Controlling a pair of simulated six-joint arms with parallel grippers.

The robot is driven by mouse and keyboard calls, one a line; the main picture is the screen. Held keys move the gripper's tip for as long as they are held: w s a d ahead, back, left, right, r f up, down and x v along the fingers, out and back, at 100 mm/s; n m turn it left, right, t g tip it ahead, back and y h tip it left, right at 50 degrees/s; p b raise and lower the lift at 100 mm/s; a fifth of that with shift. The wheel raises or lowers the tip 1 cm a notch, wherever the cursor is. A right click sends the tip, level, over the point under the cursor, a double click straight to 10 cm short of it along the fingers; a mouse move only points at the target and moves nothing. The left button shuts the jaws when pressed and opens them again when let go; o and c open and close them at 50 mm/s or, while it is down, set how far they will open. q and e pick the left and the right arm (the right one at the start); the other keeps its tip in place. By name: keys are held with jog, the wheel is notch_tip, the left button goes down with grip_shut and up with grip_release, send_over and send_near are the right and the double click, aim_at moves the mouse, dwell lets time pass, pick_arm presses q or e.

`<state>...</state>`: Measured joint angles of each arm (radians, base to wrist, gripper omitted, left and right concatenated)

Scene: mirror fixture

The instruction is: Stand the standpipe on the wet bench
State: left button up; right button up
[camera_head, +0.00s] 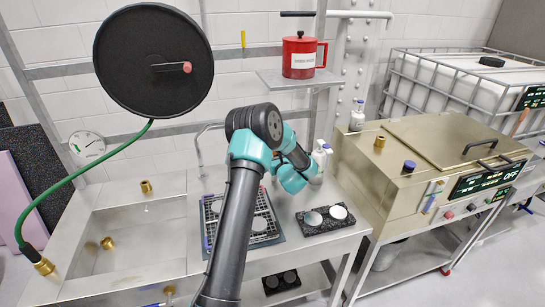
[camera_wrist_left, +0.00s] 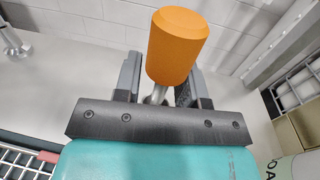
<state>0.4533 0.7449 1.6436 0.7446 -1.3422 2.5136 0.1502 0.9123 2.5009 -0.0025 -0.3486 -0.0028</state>
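In the left wrist view, my left gripper (camera_wrist_left: 160,92) has its dark fingers close on either side of the pale stem of an orange-ended piece (camera_wrist_left: 178,45). It appears shut on this piece, whose lower end is hidden. I cannot tell whether this is the standpipe. The steel wet bench (camera_head: 160,225) has a sunken basin at left, with a brass fitting (camera_head: 107,243) inside and another (camera_head: 146,186) on its back rim. In the head view, my teal left wrist is over the bench's right part, beside white bottles (camera_head: 322,155); the fingers are hidden. My right gripper is not visible.
A wire rack tray (camera_head: 262,237) and a dark block with two pale discs (camera_head: 325,219) lie on the bench. A gold tank (camera_head: 395,165) stands right. A red pot (camera_head: 300,55) is on the shelf. A black reel (camera_head: 152,65) with green hose hangs at left.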

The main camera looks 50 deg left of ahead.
pick_arm(q)
jog(key=v, duration=1.1)
dwell(0.3)
